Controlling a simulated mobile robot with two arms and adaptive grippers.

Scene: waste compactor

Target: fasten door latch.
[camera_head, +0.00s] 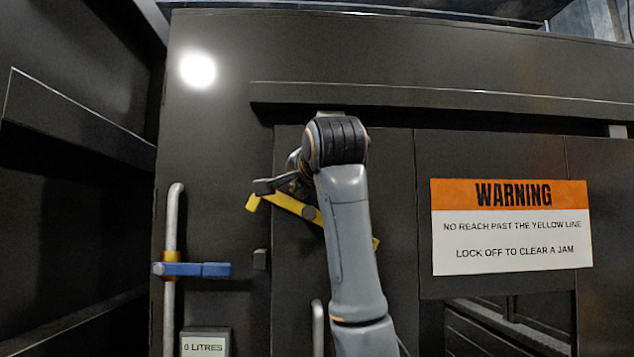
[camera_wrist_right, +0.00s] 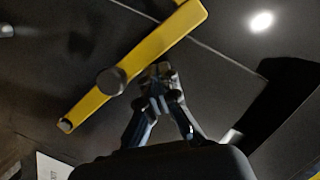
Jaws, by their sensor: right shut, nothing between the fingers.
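The door latch is a yellow bar (camera_head: 289,204) on the dark door, turning on a round pivot. It is tilted, with its left end high and its right end low, partly hidden behind my right arm. In the right wrist view the yellow bar (camera_wrist_right: 160,48) runs diagonally with a grey pivot knob (camera_wrist_right: 111,81). My right gripper (camera_head: 264,187) is shut and empty, just above the bar's left end; its fingertips (camera_wrist_right: 160,72) show beside the bar. I cannot tell whether they touch it. A small dark block (camera_head: 260,259) sits below the bar's left end. My left gripper is not in view.
A blue lever (camera_head: 192,269) with a yellow collar sits on a vertical grey pipe (camera_head: 170,315) at left. A "0 LITRES" display (camera_head: 205,343) is below. An orange-and-white warning sign (camera_head: 511,227) is at right, above a dark opening (camera_head: 510,325). A rail (camera_head: 440,98) runs above the door.

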